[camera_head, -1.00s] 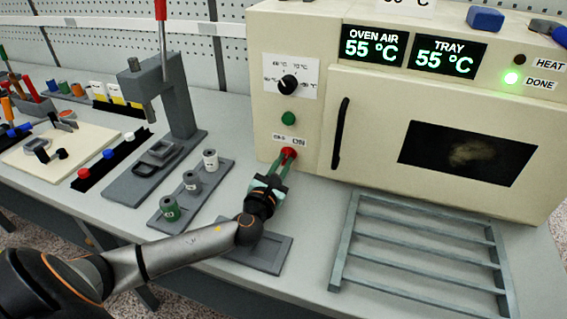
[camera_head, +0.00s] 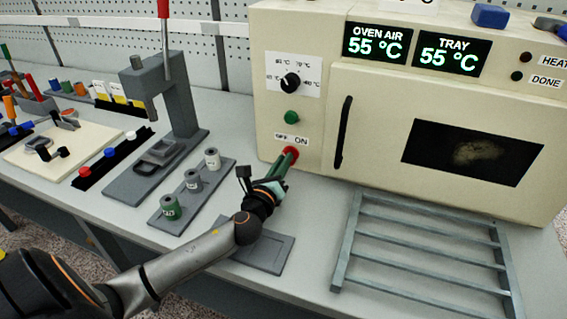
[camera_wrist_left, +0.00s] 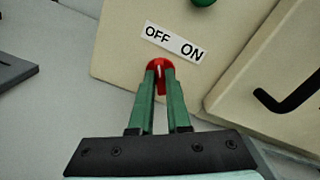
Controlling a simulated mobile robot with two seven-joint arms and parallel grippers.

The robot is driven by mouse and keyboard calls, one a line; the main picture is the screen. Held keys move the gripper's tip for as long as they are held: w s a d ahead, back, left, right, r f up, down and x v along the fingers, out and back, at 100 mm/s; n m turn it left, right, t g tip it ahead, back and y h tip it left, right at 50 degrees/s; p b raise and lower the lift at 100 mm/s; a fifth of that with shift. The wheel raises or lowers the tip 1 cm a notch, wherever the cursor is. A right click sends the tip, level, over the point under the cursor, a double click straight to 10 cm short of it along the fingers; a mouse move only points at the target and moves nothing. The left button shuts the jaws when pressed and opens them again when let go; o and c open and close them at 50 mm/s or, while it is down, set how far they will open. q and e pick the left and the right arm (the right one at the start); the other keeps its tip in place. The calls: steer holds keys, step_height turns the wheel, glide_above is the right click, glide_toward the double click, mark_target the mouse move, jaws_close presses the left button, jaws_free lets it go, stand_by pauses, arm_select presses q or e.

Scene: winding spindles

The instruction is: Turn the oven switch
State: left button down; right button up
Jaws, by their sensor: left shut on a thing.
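The cream oven (camera_head: 400,110) stands at the back right. Its red switch (camera_wrist_left: 160,64) sits low on the front panel, just below the OFF / ON label (camera_wrist_left: 174,42). In the head view the switch (camera_head: 291,152) is partly hidden by my left gripper (camera_head: 284,162). The gripper's green fingers are closed on the switch, one on each side, as the left wrist view (camera_wrist_left: 160,75) shows. The gripper looks rolled to one side in the head view. The HEAT and DONE lamps (camera_head: 517,76) are both dark. My right gripper is not in view.
A black dial (camera_head: 291,83) and a green button (camera_head: 291,117) sit above the switch. The oven door handle (camera_head: 343,132) is to the right. A grey rack (camera_head: 425,262) lies before the oven. A tray with spools (camera_head: 191,190) and a press (camera_head: 170,90) stand left.

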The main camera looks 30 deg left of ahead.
arm_select(q)
steer(key=shift+n, duration=0.6)
steer(key=c, duration=0.9)
jaws_free()
steer(key=shift+s, duration=0.1)
steer(key=b+v, duration=0.1)
steer(key=v, duration=1)
steer(key=shift+s+d+f, duration=0.1)
steer(key=shift+s+d, duration=0.15)
steer(key=shift+s, duration=0.4)
